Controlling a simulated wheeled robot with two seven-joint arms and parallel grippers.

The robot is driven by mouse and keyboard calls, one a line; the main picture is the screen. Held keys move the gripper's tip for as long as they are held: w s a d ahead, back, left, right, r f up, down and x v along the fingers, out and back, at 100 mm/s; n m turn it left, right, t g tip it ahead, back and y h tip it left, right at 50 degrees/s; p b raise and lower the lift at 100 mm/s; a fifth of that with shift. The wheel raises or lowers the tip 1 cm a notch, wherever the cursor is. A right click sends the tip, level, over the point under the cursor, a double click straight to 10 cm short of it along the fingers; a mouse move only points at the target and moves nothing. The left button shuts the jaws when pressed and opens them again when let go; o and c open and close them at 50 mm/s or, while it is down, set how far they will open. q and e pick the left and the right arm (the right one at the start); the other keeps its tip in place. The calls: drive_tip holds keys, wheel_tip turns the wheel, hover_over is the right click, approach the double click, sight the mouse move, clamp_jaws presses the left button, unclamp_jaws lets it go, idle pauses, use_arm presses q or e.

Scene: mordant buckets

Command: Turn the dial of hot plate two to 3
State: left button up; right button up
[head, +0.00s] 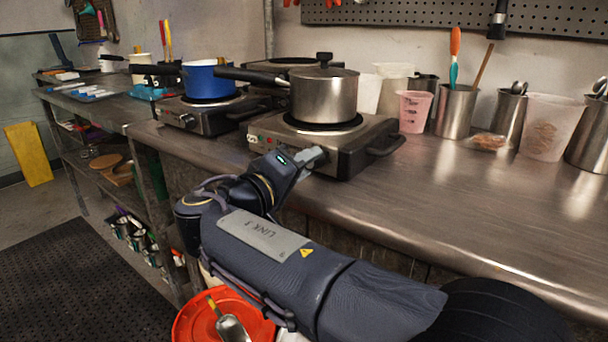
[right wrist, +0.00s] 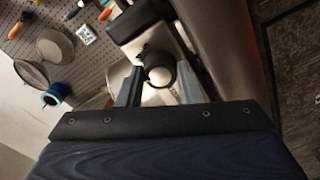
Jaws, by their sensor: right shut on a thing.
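A hot plate (head: 345,153) with a steel saucepan (head: 323,95) on it stands at the middle of the bench. Another hot plate (head: 208,117) with a blue pot (head: 209,79) stands to its left. I cannot read which is numbered two. My right gripper (head: 314,158) is at the front of the saucepan's hot plate, shut on its dial. The gripper hides the dial in the head view. In the right wrist view the dial (right wrist: 158,72) shows between the two fingers of the gripper (right wrist: 157,84); its setting cannot be read. My left gripper is not in view.
Right of the hot plate stand a pink measuring cup (head: 414,111), a steel cup (head: 456,112) with tools and a clear tub (head: 550,127). The bench front (head: 470,205) is bare at the right. An orange-red bucket (head: 190,322) with a scoop is below my arm.

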idle(0.5)
drive_tip(key=o, duration=1)
drive_tip(key=shift+a, duration=0.1)
drive_tip(key=p+v, duration=0.1)
drive_tip(key=v, duration=0.6)
drive_tip(key=shift+s+a, duration=0.2)
drive_tip(key=shift+s, duration=0.15)
